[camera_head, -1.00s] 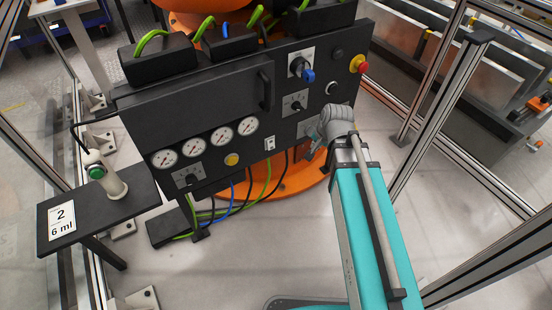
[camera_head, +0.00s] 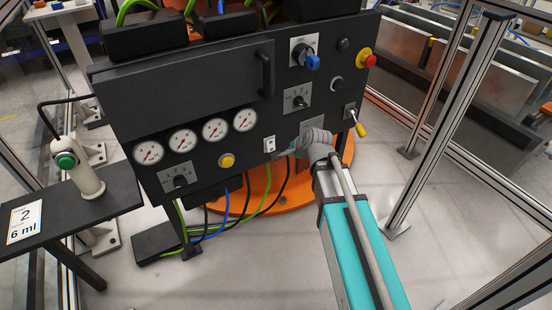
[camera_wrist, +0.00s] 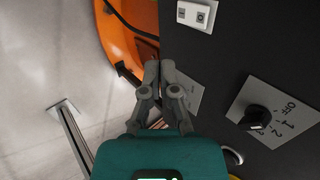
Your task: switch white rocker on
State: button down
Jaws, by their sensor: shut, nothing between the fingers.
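The white rocker (camera_head: 269,144) sits in a small white plate low on the black panel, right of the yellow button. It also shows at the top of the wrist view (camera_wrist: 197,14), partly cut by the picture edge. I cannot tell which side of it is pressed. My gripper (camera_head: 280,154) is just right of and slightly below the rocker in the head view. In the wrist view my gripper (camera_wrist: 159,66) is shut and empty, its fingertips apart from the rocker in the picture. Whether it touches the panel is unclear.
The black panel (camera_head: 225,80) carries gauges, a yellow button (camera_head: 227,160), rotary knobs (camera_head: 299,101), a red emergency stop (camera_head: 369,61) and a yellow-tipped lever (camera_head: 359,128). Cables hang below the panel. A side shelf (camera_head: 110,190) stands left; aluminium fence posts (camera_head: 440,130) stand right.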

aim_at(271, 146)
jog(key=shift+w+a+f, duration=0.1)
jog(key=shift+f, duration=0.05)
jog(key=shift+f, duration=0.1)
dwell(0.3)
jog(key=w+a+r+b+x, duration=0.1)
jog(key=b+x, duration=0.7)
jog(key=x, duration=0.5)
jog(key=shift+w+r, duration=0.25)
jog(key=shift+r, duration=0.2)
